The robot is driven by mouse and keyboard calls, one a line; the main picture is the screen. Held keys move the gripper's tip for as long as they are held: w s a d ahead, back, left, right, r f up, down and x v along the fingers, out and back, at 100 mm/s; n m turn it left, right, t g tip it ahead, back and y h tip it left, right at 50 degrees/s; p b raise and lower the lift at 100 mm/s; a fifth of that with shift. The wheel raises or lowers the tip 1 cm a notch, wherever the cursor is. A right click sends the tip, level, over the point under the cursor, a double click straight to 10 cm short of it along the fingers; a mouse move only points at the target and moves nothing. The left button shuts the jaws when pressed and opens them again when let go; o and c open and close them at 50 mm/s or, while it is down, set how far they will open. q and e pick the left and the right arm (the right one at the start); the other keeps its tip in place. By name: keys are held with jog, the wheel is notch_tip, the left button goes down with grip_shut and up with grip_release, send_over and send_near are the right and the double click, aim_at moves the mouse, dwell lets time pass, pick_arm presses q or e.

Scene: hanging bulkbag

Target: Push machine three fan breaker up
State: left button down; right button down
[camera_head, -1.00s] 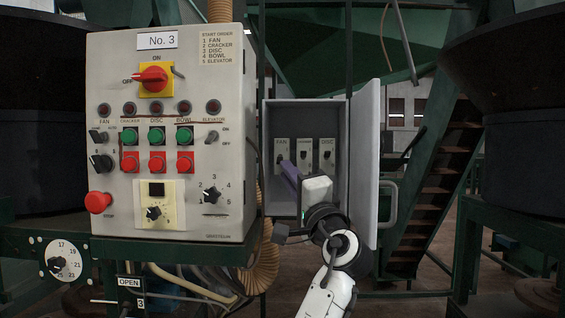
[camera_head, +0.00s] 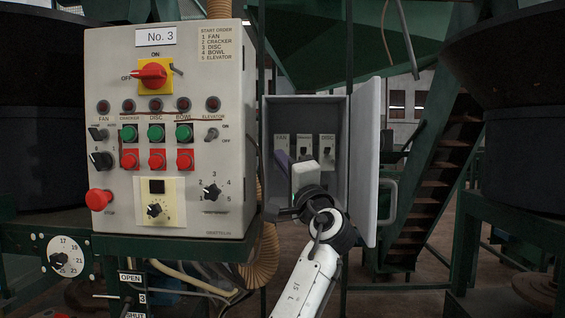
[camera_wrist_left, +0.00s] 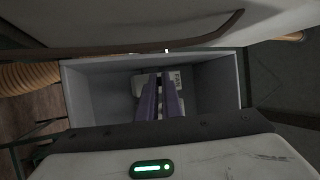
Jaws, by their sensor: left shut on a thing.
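The fan breaker (camera_head: 282,141) is the leftmost of three labelled breakers inside an open grey box. Its plate top shows, but my gripper covers its lever. My left gripper (camera_head: 281,155) reaches into the box with its purple fingers at the fan breaker, shut on its lever. In the left wrist view the purple fingers (camera_wrist_left: 160,85) lie close together and point at the box's back wall. The lever between the tips is too hidden there to tell its position. My right gripper is in neither view.
The grey breaker box (camera_head: 312,103) has its door (camera_head: 366,165) swung open on the right. The cracker breaker (camera_head: 304,143) and disc breaker (camera_head: 327,147) stand right of the fan one. The No. 3 control panel (camera_head: 225,120) stands close on the left.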

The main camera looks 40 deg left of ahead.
pick_arm(q)
jog(key=shift+r+m+g+h+p, duration=0.6)
jog(key=shift+g+h+p, duration=0.25)
jog(key=shift+h, duration=0.4)
jog(key=shift+r+m+g+h+p, duration=0.55)
jog(key=shift+m+g+h+p, duration=0.3)
jog(key=shift+h, duration=0.45)
jog(key=shift+r+m+g+h+p, duration=0.55)
jog(key=shift+g+h+p, duration=0.35)
jog(key=shift+h, duration=0.35)
jog(key=c, duration=2.2)
grip_release()
jog(key=b+v, duration=0.2)
jog(key=v, duration=0.8)
jog(key=shift+s+d+r, duration=0.1)
jog(key=shift+r, duration=0.1)
